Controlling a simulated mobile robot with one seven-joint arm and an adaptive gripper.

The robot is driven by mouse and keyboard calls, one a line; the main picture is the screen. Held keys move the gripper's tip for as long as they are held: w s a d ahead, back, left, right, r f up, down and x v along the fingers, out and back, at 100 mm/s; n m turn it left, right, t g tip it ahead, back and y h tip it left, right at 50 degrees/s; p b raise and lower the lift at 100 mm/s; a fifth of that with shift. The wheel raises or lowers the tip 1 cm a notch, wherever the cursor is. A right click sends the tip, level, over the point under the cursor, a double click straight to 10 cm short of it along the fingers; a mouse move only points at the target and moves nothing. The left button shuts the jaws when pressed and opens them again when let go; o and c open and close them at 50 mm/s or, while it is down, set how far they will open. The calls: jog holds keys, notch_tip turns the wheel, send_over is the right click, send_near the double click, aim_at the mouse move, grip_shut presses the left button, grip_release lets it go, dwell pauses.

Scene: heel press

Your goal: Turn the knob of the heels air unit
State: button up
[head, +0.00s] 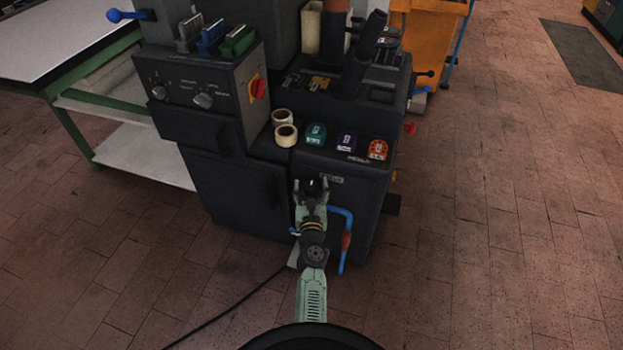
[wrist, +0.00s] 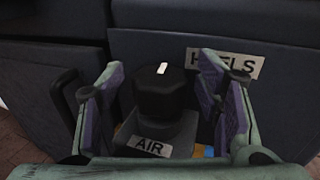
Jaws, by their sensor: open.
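The knob (wrist: 163,92) of the heels air unit is black and faceted, with a white mark on its top, in the middle of the wrist view. It sits on a dark block with an AIR label (wrist: 150,146). A HEELS label (wrist: 224,63) is on the panel behind it, partly covered by the right finger. My gripper (wrist: 164,95) is open, with one finger on each side of the knob and gaps visible between. In the head view my gripper (head: 312,184) is at the front of the dark machine (head: 240,195), and it hides most of the knob there.
A blue pipe (head: 348,225) with a red part runs close to the right of my gripper. A cable (head: 235,305) lies on the floor at left. The tiled floor at right is clear.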

jog(key=shift+w, duration=0.1)
jog(key=shift+c, duration=0.5)
jog(key=c, duration=1.1)
